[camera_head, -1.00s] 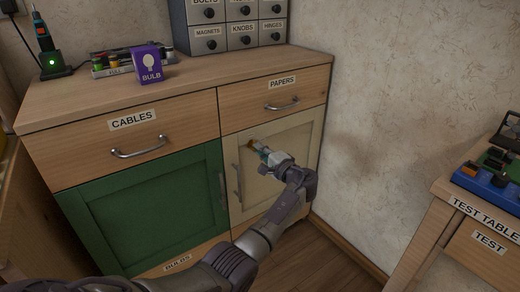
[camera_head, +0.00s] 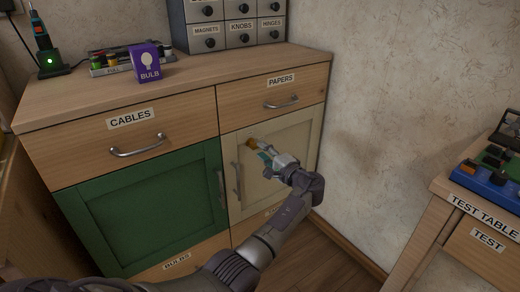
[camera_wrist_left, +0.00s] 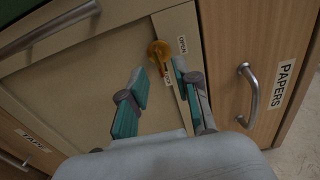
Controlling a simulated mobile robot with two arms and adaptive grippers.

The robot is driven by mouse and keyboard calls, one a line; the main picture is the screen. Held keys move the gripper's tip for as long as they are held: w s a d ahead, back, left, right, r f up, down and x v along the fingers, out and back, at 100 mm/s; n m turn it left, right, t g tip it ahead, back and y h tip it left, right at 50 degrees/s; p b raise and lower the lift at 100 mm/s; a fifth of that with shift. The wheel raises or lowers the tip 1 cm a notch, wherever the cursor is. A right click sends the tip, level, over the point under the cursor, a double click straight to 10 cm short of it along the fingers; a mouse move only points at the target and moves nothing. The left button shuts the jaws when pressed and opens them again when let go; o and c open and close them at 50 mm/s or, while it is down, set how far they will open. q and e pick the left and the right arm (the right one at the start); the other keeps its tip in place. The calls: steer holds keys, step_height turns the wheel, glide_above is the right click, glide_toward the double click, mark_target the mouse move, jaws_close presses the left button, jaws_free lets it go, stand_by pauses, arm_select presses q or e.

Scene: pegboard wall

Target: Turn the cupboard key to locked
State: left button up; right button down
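The cupboard key (camera_head: 251,143) is orange-yellow and sits near the top left of the cream cupboard door (camera_head: 293,146). In the wrist view the key (camera_wrist_left: 159,49) is beside an OPEN label (camera_wrist_left: 182,45). Its narrow end points towards a second small label, partly covered and seemingly reading LOCK (camera_wrist_left: 168,80). My left gripper (camera_head: 263,156) is in front of the door, just below and right of the key. Its teal fingers (camera_wrist_left: 160,70) are apart, with the key just beyond their tips and nothing clearly held. My right gripper is not in view.
A vertical door handle (camera_head: 238,186) is left of my gripper. The PAPERS drawer handle (camera_head: 281,104) is above. The green door (camera_head: 145,205) is to the left and the test table (camera_head: 440,190) to the right, with open floor between cabinet and table.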

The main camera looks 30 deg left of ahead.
arm_select(q)
steer(key=v, duration=0.9)
steer(key=shift+d, duration=0.15)
